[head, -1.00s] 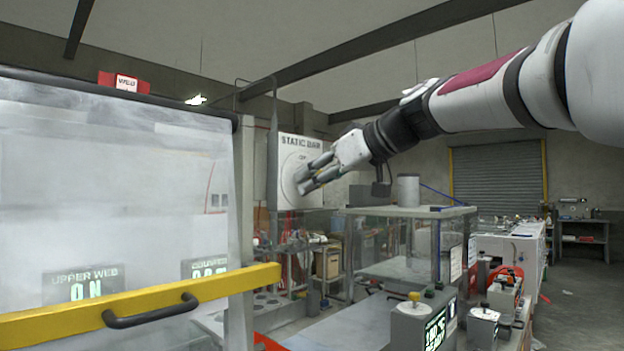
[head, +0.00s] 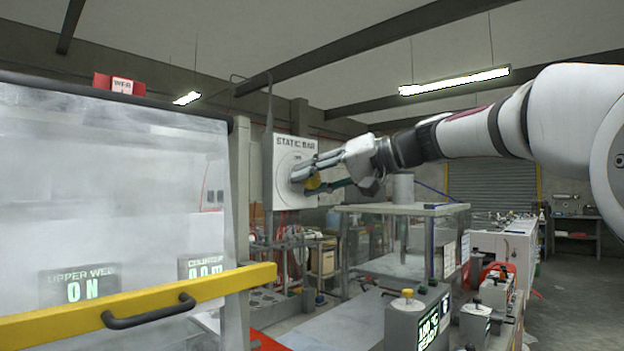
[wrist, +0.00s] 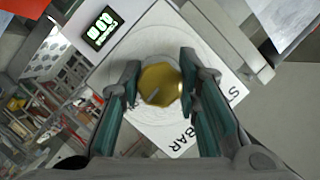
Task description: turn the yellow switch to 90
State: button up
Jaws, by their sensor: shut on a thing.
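The yellow switch (wrist: 161,84) is a faceted knob on the round dial of a white panel marked STATIC BAR (head: 296,144). In the wrist view it sits between my two fingers, with a pale pointer line on its face. My gripper (wrist: 158,85) is shut on the knob, one finger on each side. The dial's markings are mostly hidden by my fingers.
A clear-walled machine with a yellow bar (head: 140,308) and dark handle stands at left. A glass-sided cabinet (head: 400,240) stands below my arm. Open floor lies at right.

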jog(key=shift+m, duration=0.5)
jog(key=o, duration=1.2)
jog(key=shift+d, duration=0.1)
jog(key=v, duration=1.1)
jog(key=shift+s+d, duration=0.1)
jog(key=shift+d, duration=0.3)
